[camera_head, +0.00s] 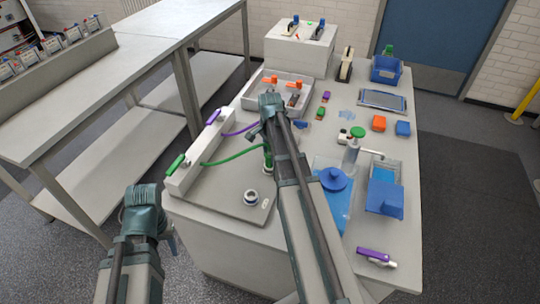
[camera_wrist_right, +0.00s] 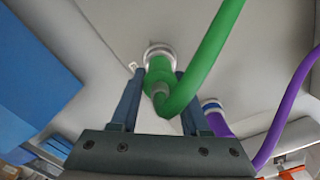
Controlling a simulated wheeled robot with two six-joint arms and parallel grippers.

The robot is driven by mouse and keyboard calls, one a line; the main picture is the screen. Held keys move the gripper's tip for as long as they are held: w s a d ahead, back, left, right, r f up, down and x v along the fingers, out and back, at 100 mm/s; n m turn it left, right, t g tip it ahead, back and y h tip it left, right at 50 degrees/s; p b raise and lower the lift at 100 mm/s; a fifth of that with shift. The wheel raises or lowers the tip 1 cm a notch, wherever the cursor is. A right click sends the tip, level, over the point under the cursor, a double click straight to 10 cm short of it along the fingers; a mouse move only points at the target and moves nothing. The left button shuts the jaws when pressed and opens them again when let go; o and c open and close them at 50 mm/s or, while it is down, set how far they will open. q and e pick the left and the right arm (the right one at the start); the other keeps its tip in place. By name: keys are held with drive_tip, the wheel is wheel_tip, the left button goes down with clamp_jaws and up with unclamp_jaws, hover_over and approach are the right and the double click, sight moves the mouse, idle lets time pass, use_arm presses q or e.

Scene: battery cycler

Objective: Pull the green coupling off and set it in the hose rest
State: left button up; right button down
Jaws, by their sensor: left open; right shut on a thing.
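The green coupling (camera_wrist_right: 160,72), with a silver collar at its far end, sits between the two fingers of my right gripper (camera_wrist_right: 161,98) in the right wrist view. The gripper is shut on it. In the head view the green hose (camera_head: 232,156) runs from the white block (camera_head: 196,155) to the right gripper, which my own arm mostly hides. I cannot tell if the coupling is still seated. A pale ring-shaped fitting (camera_head: 250,197) stands open on the grey plate; I cannot tell if this is the hose rest. My left gripper (camera_head: 168,238) is open and empty, off the table's left side.
A purple hose (camera_head: 238,130) runs close by; its purple coupling (camera_wrist_right: 217,122) is just right of the green one. A grey tray (camera_head: 247,97), blue bins (camera_head: 385,198) and a green-topped bottle (camera_head: 353,155) stand around. The plate's front left is clear.

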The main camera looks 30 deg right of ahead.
drive_tip(key=shift+f, duration=0.2)
drive_tip(key=shift+c, duration=1.5)
unclamp_jaws()
drive_tip(key=shift+o, duration=0.2)
drive_tip(key=shift+o, duration=1.3)
drive_tip(key=shift+r, duration=0.15)
wheel_tip(320, 180, up, 14)
drive_tip(key=p, duration=1.3)
drive_tip(key=shift+f+p, duration=0.2)
drive_tip(key=shift+p, duration=0.15)
